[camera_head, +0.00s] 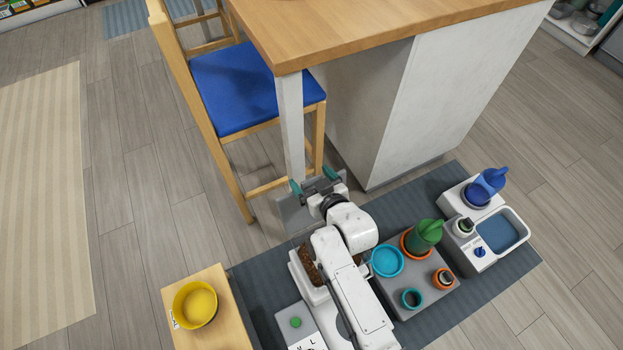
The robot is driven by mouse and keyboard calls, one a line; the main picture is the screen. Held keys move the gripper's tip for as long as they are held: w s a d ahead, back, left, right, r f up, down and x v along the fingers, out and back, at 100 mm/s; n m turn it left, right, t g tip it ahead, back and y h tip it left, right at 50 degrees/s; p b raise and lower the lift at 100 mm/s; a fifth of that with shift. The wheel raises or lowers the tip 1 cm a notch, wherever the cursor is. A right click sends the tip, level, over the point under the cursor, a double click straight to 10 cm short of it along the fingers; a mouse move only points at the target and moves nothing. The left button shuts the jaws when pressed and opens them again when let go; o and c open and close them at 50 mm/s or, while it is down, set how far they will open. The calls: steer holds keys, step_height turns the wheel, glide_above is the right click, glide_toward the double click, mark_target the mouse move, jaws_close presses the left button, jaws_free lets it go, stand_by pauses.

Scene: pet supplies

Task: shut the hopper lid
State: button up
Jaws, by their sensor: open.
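The hopper (309,265) is a pale box with brown kibble showing inside, low in the middle of the view. My arm covers much of it. Its lid (292,217) appears to be the grey panel at the hopper's far side, standing open away from the kibble. My gripper (313,184), with teal fingertips, is open and empty. It is over or just beyond the panel's far edge; I cannot tell whether it touches the panel.
A wooden-topped counter (400,25) and a stool with a blue seat (240,88) stand just beyond my gripper. Bowls and cups sit on a grey stand (422,302) at right. A yellow bowl (195,305) is on a wooden table at left. Open floor (145,190) lies left.

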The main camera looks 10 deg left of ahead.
steer(key=shift+w+a+f, duration=0.1)
steer(key=shift+w+a, duration=0.05)
steer(key=shift+w, duration=0.1)
steer(key=shift+c, duration=0.2)
steer(key=c, duration=1.4)
steer(key=shift+s+f+b, duration=0.1)
steer(key=shift+f+b, duration=0.05)
steer(key=shift+b, duration=0.2)
